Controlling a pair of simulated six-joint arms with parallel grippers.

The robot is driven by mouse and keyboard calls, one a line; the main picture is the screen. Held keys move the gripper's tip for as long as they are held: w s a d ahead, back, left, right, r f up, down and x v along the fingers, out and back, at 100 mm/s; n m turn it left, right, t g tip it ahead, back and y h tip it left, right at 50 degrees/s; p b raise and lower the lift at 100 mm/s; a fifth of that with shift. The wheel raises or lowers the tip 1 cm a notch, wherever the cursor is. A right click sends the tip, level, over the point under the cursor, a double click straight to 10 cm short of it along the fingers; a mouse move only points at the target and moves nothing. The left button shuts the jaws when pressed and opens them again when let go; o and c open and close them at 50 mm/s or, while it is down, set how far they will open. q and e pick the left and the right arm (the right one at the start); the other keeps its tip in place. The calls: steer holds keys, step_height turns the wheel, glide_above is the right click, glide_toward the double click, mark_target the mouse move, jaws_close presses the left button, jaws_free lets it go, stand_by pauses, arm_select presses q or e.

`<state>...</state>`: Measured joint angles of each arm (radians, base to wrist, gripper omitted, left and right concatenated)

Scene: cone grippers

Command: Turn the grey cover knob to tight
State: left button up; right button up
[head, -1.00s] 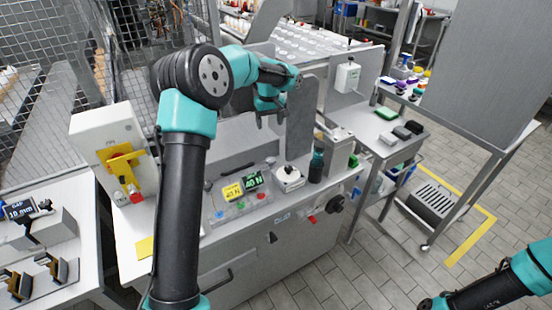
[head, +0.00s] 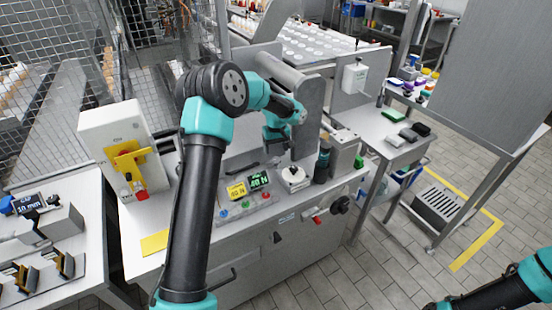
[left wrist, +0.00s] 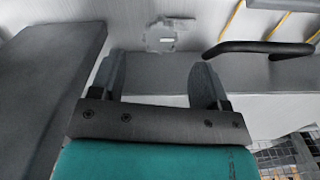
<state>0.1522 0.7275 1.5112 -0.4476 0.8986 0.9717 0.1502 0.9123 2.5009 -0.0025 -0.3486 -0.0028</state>
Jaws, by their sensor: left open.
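My left gripper (head: 280,149) is open over the machine, in front of its upright grey housing. In the left wrist view the two fingers (left wrist: 160,80) are apart with nothing between them. A round grey part with a pale slot mark (left wrist: 161,36), possibly the cover knob, lies on a light metal face beyond the fingertips, apart from them. I cannot make out a grey cover knob in the head view; my left arm hides part of the machine. My right gripper is out of view; only part of that arm shows at the lower right.
A black bar handle (left wrist: 260,48) is right of the round part in the left wrist view. A dark bottle (head: 322,166), a white switch box (head: 294,177) and green and yellow displays (head: 259,181) stand at the machine front. A black dial (head: 340,204) sits on its front face.

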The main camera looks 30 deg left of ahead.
mark_target(276, 160)
arm_select(q)
steer(key=shift+f, duration=2.75)
steer(key=shift+c, duration=0.3)
steer(key=c, duration=0.9)
steer(key=shift+o, duration=0.2)
